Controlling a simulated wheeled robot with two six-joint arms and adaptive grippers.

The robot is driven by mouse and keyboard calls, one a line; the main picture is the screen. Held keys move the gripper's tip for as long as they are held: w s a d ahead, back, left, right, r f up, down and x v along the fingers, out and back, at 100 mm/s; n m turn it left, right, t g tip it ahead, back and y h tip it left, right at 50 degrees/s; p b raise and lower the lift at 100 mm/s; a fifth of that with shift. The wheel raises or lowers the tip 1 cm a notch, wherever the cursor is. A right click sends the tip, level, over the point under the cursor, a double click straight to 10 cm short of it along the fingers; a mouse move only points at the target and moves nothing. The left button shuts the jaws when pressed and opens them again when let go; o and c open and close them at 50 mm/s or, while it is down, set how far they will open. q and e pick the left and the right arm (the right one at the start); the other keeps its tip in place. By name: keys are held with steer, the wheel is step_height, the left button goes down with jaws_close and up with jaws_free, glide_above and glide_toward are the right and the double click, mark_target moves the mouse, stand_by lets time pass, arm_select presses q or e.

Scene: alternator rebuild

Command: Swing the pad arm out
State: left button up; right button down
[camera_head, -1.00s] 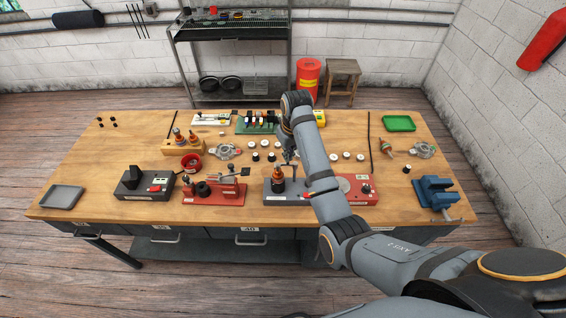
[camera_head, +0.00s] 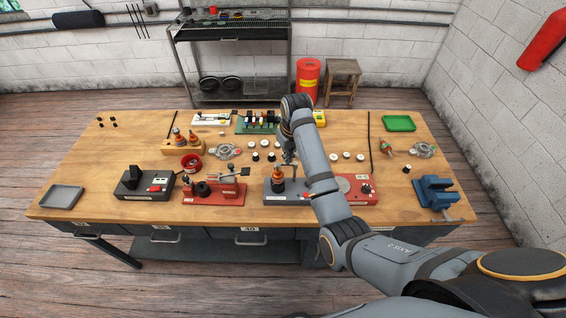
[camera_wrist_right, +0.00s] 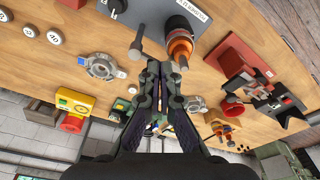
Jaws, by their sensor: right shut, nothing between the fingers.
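A dark grey fixture (camera_head: 274,196) sits at the front middle of the bench with an orange and copper rotor (camera_head: 278,184) upright in it. In the right wrist view the rotor (camera_wrist_right: 180,45) points toward the camera. A slim grey lever (camera_wrist_right: 138,42), seemingly the pad arm, stands beside the rotor with a small gap. My right gripper (camera_head: 290,159) is shut and empty, just above and behind the fixture. In the wrist view its fingertips (camera_wrist_right: 164,68) are close to the lever and rotor; I cannot tell whether they touch. The left gripper is out of view.
A red tester (camera_head: 358,190) stands right of the fixture, partly behind my right arm. A red stand (camera_head: 214,192) is to its left. A blue vise (camera_head: 436,192) is at the right edge. The bench front left, near the grey tray (camera_head: 62,197), has bare wood.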

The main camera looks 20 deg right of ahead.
steer(key=shift+f, duration=1.55)
steer(key=shift+w, duration=0.15)
steer(key=shift+w+a, duration=0.25)
steer(key=shift+w, duration=0.45)
steer(key=shift+w+b, duration=0.1)
steer(key=shift+b, duration=0.2)
steer(key=shift+w+d, duration=0.1)
steer(key=shift+w, duration=0.35)
steer(key=shift+p, duration=0.45)
steer(key=shift+r, duration=1.1)
step_height(320, 180, up, 5)
steer(key=shift+f, duration=0.1)
